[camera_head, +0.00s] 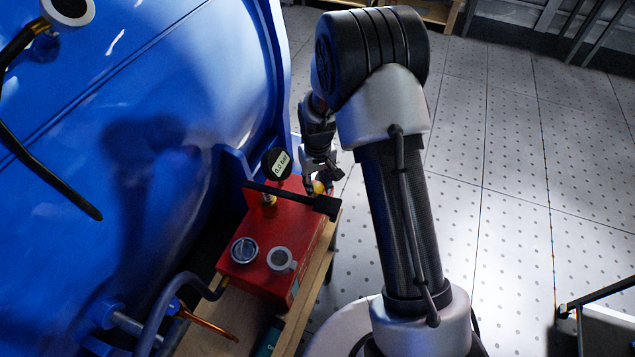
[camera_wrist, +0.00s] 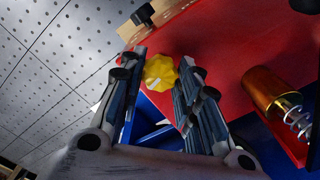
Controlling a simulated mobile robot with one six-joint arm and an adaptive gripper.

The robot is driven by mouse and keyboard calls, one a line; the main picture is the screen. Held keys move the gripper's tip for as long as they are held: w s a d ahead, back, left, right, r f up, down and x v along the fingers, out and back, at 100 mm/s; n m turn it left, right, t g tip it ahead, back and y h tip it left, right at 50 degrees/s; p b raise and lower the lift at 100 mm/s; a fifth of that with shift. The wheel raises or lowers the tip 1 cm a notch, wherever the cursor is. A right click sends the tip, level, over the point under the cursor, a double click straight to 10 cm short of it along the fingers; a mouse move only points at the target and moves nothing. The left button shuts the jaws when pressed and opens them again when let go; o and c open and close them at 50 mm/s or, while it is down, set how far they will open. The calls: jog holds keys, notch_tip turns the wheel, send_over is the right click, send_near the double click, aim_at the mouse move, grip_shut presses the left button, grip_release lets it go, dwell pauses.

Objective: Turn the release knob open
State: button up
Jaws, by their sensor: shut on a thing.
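The release knob (camera_wrist: 160,73) is yellow and lobed, with a white mark on its face. It sits against the red pump body (camera_wrist: 225,50) in the wrist view. My gripper (camera_wrist: 158,76) has a finger on each side of the knob and is shut on it. In the head view my gripper (camera_head: 322,178) is at the far right end of the red pump (camera_head: 300,238), and only a bit of the yellow knob (camera_head: 319,187) shows beside the fingers.
A black lever (camera_head: 290,196) crosses the pump top, near a gauge reading 0.0 bar (camera_head: 277,163). The big blue motor housing (camera_head: 180,90) fills the left. A brass cylinder with a spring (camera_wrist: 275,97) is right of my fingers.

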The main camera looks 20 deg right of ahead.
aim_at(318, 187)
jog(key=shift+n, duration=1.2)
jog(key=o, duration=1.1)
jog(key=shift+c, duration=0.2)
notch_tip(318, 187, up, 12)
